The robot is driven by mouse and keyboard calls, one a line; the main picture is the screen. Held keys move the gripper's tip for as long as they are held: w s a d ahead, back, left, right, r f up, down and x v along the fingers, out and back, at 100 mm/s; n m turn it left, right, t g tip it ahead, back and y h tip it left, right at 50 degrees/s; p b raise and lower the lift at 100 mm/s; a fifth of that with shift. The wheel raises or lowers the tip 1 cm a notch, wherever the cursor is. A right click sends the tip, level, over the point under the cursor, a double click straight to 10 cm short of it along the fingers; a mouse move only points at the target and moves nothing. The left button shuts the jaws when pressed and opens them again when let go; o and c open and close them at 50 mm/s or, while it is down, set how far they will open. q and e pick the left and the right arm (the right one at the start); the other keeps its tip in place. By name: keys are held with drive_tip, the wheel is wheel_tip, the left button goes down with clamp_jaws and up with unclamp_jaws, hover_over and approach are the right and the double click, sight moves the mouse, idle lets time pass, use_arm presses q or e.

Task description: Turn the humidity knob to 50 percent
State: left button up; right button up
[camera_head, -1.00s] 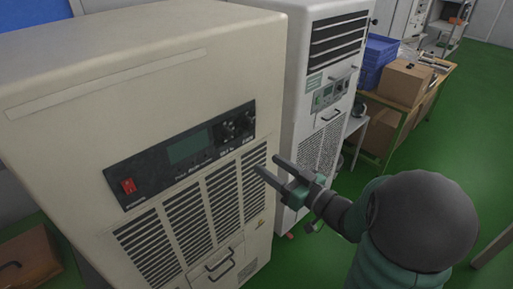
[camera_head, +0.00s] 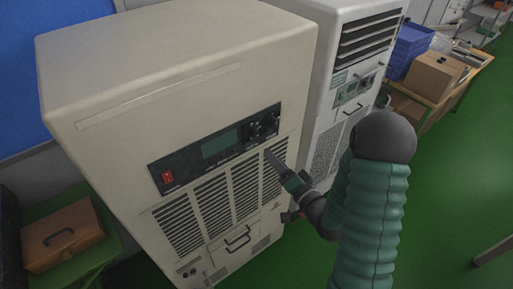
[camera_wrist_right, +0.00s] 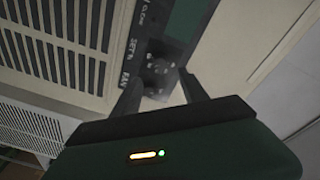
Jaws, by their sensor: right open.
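The beige machine's black control panel (camera_head: 215,147) carries a red switch, a dark green display and two dark knobs at its right end. The left knob (camera_head: 255,131) and the right knob (camera_head: 270,122) are small; their settings cannot be read. In the wrist view, labels like "SET %" and "FAN" show beside a dark knob area (camera_wrist_right: 160,72); which knob is for humidity is not certain. My right gripper (camera_head: 273,160) is open, just below the knobs in the head view. Its fingers (camera_wrist_right: 162,88) point toward the panel's knob end; contact cannot be told. My left gripper is out of view.
Vent grilles (camera_head: 212,200) lie below the panel. A second white machine (camera_head: 350,80) stands close on the right. A brown case (camera_head: 62,235) sits at the left; a table with a cardboard box (camera_head: 433,73) and blue crates (camera_head: 408,48) is at the back right.

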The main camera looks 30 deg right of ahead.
drive_tip(key=p, duration=0.1)
approach(255, 136)
drive_tip(key=w, duration=0.2)
drive_tip(key=w+p, duration=0.1)
drive_tip(key=w, duration=0.3)
drive_tip(key=w+p, duration=0.1)
drive_tip(key=w, duration=0.1)
drive_tip(key=shift+w+d+r+p, duration=0.1)
drive_tip(key=shift+w+d+p, duration=0.05)
drive_tip(key=shift+d+p, duration=0.15)
drive_tip(key=shift+w, duration=0.3)
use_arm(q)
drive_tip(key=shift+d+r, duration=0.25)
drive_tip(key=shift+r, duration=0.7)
use_arm(e)
drive_tip(key=shift+s+a, duration=0.1)
drive_tip(key=shift+a, duration=0.05)
drive_tip(key=shift+c, duration=1.2)
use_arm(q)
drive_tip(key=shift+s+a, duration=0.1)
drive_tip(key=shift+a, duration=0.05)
use_arm(e)
clamp_jaws()
